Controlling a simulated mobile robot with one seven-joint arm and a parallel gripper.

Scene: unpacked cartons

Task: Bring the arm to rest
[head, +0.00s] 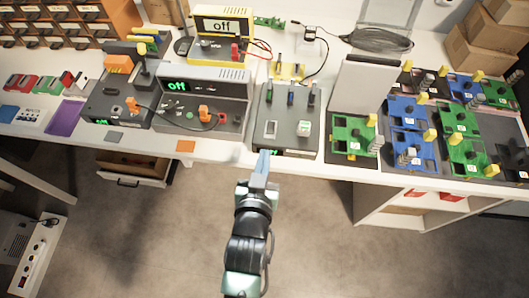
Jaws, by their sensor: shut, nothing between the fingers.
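My gripper (262,163) is at the front edge of the white workbench (218,150), in the middle of the head view. Its blue-grey fingers point away from me and look closed and empty. My arm reaches up from the bottom of the picture over the grey floor. I cannot tell the exact height of the fingertips over the bench edge.
A grey panel (270,128) with small switches stands just beyond my gripper. A grey box reading "off" (208,86) is to the left. Green and blue circuit boards (408,112) fill the right side. An open drawer (135,169) juts out below the bench. The floor (150,240) is clear.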

